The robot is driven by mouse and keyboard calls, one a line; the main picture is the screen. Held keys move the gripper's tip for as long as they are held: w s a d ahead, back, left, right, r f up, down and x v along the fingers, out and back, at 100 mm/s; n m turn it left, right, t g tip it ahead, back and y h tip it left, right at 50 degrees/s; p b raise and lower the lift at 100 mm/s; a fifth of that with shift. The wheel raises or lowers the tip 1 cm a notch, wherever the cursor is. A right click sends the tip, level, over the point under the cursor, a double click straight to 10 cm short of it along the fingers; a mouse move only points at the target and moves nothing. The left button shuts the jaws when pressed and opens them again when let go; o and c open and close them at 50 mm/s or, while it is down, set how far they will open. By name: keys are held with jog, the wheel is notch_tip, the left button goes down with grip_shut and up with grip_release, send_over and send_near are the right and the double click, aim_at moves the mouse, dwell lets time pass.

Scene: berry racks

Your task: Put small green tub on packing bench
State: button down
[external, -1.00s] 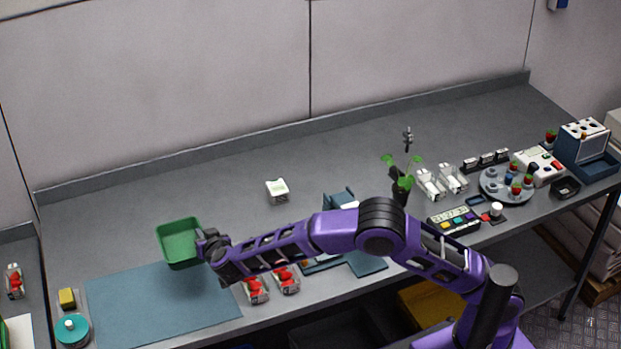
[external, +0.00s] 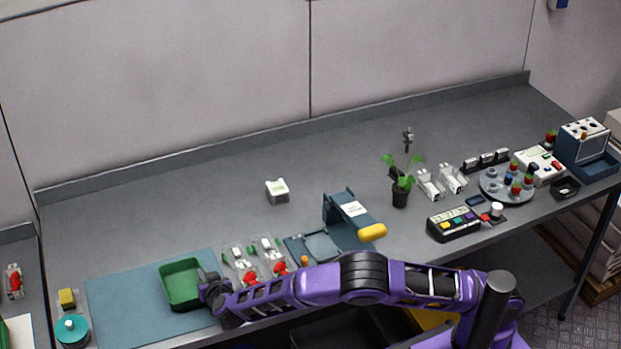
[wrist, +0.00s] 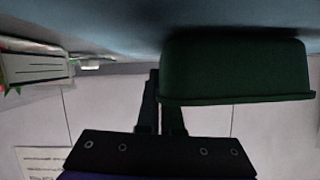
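The small green tub (external: 182,282) is over the right part of the blue mat on the packing bench (external: 140,198), upright. It looks at or very near the mat; I cannot tell whether it touches. My gripper (external: 209,289) is shut on the tub's right edge. In the wrist view, which looks upside down, the tub (wrist: 235,72) is at the upper right, close to the bluish surface, and my gripper's fingers (wrist: 160,110) are at its left edge. The exact contact is partly hidden.
The blue mat (external: 120,310) has free room left of the tub. Clear punnets with red berries (external: 250,278) stand just right of my gripper. The bench's back middle is clear.

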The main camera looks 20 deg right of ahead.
jog(key=shift+f, duration=0.1)
jog(key=c, duration=1.1)
grip_release()
jog(key=shift+s+r, duration=0.1)
jog(key=shift+r, duration=0.2)
jog(key=p+v, duration=0.1)
jog(key=v, duration=1)
jog(key=shift+s+r, duration=0.1)
jog(key=shift+s, duration=0.25)
